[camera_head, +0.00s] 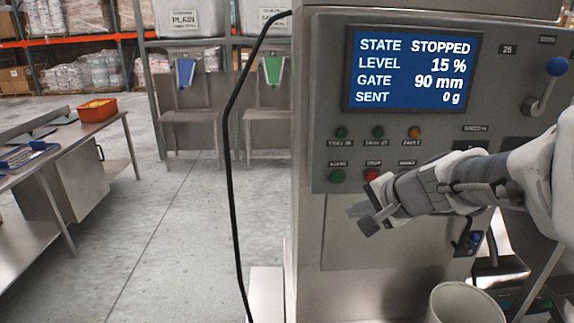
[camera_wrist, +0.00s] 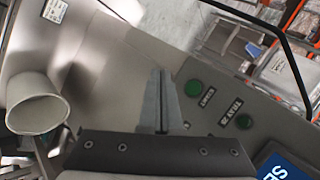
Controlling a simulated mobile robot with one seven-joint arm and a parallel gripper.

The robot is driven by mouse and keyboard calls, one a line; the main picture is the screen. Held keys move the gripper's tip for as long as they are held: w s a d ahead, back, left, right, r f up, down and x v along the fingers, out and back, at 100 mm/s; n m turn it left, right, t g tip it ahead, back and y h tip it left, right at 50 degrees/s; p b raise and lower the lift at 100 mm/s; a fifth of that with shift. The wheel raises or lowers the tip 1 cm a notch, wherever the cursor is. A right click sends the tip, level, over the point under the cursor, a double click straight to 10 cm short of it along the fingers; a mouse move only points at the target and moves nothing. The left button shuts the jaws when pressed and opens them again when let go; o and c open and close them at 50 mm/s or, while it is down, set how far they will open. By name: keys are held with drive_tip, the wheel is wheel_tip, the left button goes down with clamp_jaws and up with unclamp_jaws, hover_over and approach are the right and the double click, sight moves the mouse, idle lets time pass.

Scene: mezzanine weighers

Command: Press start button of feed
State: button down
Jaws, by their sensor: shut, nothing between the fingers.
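The feed panel (camera_head: 330,100) is on a grey cabinet at the right in the head view. Its screen (camera_head: 412,72) reads STATE STOPPED, LEVEL 15 %, GATE 90 mm, SENT 0 g. A green button (camera_head: 337,176) is at the panel's lower left, its label too small to read surely; it also shows in the wrist view (camera_wrist: 194,88). A red stop button (camera_head: 372,175) is right of it, close above my gripper. My gripper (camera_head: 358,211) is shut and empty, below and right of the green button. Its closed fingers (camera_wrist: 160,100) show in the wrist view, apart from that button.
Small indicator lamps (camera_head: 377,132) sit above the buttons. A blue-knobbed lever (camera_head: 545,85) is at the panel's right. A pale round container (camera_head: 465,303) stands below my arm. A black cable (camera_head: 229,150) hangs left of the cabinet. The floor (camera_head: 180,230) to the left is clear.

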sight(338, 178)
drive_tip(key=shift+w+a+r, duration=0.15)
drive_tip(key=shift+a+r, duration=0.05)
drive_tip(key=shift+r, duration=0.15)
drive_tip(key=shift+w, duration=0.1)
drive_tip(key=shift+w+p, duration=1.1)
drive_tip(key=shift+w, duration=3.2)
drive_tip(key=shift+w, duration=0.45)
